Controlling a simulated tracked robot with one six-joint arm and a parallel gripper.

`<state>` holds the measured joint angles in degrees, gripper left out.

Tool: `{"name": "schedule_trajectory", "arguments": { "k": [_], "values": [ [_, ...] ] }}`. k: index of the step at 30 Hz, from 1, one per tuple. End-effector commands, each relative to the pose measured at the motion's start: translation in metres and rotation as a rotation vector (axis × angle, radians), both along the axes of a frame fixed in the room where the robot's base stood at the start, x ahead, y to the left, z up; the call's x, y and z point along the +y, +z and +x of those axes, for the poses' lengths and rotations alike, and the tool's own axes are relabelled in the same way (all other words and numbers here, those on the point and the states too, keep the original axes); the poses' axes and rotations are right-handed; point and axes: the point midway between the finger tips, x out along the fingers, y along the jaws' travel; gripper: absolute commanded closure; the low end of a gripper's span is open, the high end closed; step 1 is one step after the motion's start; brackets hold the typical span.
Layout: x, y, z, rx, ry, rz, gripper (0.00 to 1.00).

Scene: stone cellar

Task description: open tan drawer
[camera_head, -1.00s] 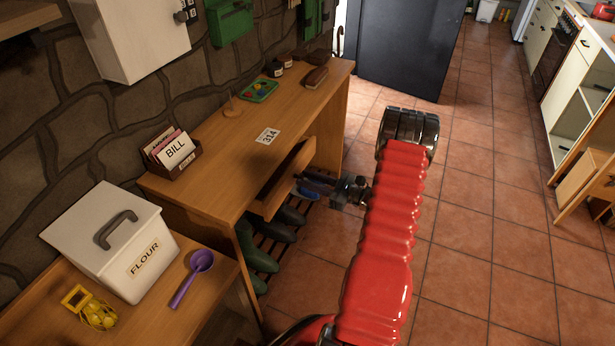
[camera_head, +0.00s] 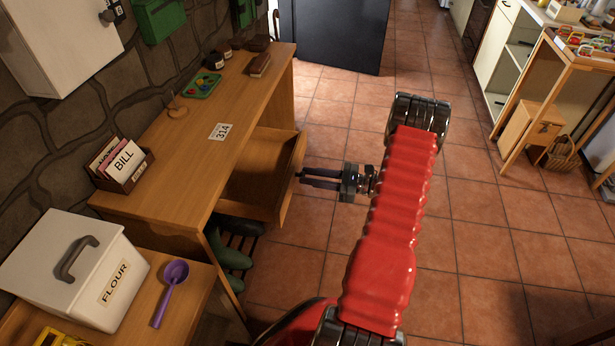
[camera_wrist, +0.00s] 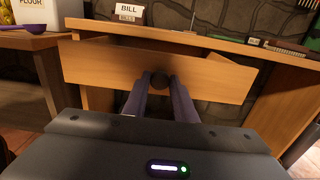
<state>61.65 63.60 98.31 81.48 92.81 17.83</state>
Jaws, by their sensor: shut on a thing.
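The tan drawer (camera_head: 292,178) is in the wooden desk (camera_head: 195,122) and stands well pulled out, its inside showing from above in the head view. In the wrist view the drawer front (camera_wrist: 213,77) spans the picture, with a dark round knob (camera_wrist: 159,80) at its middle. My gripper (camera_head: 303,177) reaches the drawer front from the right in the head view. In the wrist view my gripper's fingers (camera_wrist: 160,84) are shut on the knob, one on each side of it. The knob is hidden in the head view.
On the desk are a letter holder (camera_head: 138,176) marked BILL, a card (camera_head: 221,131) marked 314 and a green tray (camera_head: 203,85). A flour bin (camera_head: 75,265) and a purple scoop (camera_head: 172,285) are at lower left. Boots (camera_head: 228,252) stand under the desk.

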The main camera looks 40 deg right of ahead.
Motion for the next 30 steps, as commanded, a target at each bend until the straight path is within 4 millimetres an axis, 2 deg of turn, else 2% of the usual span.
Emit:
{"name": "schedule_trajectory", "arguments": {
  "k": [13,14,15,21,30],
  "values": [
    [0.0031,-0.0011,-0.0014,0.002,0.014,0.003,1.00],
    [0.0032,-0.0011,-0.0013,0.002,0.015,0.003,0.73],
    [0.0032,-0.0011,-0.0011,0.002,0.014,0.003,0.71],
    [0.0026,-0.0007,-0.0004,0.002,0.013,0.002,0.58],
    [0.0004,-0.0005,-0.0018,0.001,0.011,0.000,0.58]
  ]
}}
